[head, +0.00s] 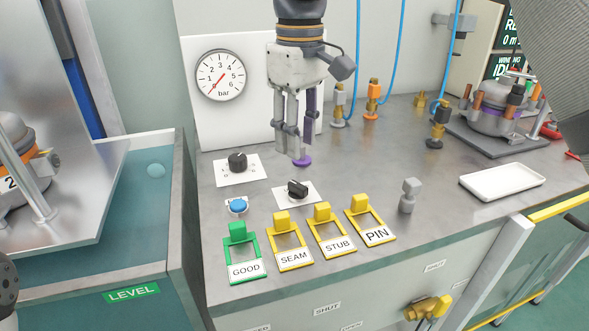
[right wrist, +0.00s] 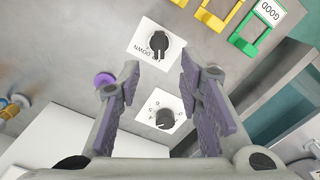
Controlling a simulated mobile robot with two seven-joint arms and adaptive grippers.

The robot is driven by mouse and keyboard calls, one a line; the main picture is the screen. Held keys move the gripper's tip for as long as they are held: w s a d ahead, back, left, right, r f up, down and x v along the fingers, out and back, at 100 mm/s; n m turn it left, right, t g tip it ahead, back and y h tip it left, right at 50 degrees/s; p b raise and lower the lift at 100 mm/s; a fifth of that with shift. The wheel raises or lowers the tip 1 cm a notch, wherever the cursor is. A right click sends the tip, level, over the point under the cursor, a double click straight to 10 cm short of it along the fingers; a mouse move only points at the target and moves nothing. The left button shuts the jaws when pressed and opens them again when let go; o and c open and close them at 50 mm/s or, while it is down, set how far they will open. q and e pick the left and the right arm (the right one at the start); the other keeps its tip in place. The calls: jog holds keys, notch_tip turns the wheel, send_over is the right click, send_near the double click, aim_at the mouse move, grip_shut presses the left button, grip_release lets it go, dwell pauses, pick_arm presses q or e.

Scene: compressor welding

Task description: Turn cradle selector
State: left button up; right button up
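A black selector knob (head: 297,189) sits on a white plate on the grey bench. In the right wrist view this knob (right wrist: 158,45) has a plate marked DOWN. A second black knob (head: 237,161), on a plate with a numbered scale, is behind and left of it; it also shows in the right wrist view (right wrist: 165,118). My right gripper (head: 292,155) points down above the bench, behind the selector. In the right wrist view its fingers (right wrist: 160,62) are apart and empty, with the selector beyond the tips, not touched. My left gripper is not in view.
A blue button (head: 237,205) and a row of green and yellow labelled tags (head: 289,247) lie in front of the knobs. A purple round piece (head: 303,160) is close by the fingers. A pressure gauge (head: 220,75) is behind; a white tray (head: 502,181) is right.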

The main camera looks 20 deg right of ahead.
aim_at(299, 185)
notch_tip(299, 185, down, 9)
jog(key=shift+f, duration=0.1)
grip_shut()
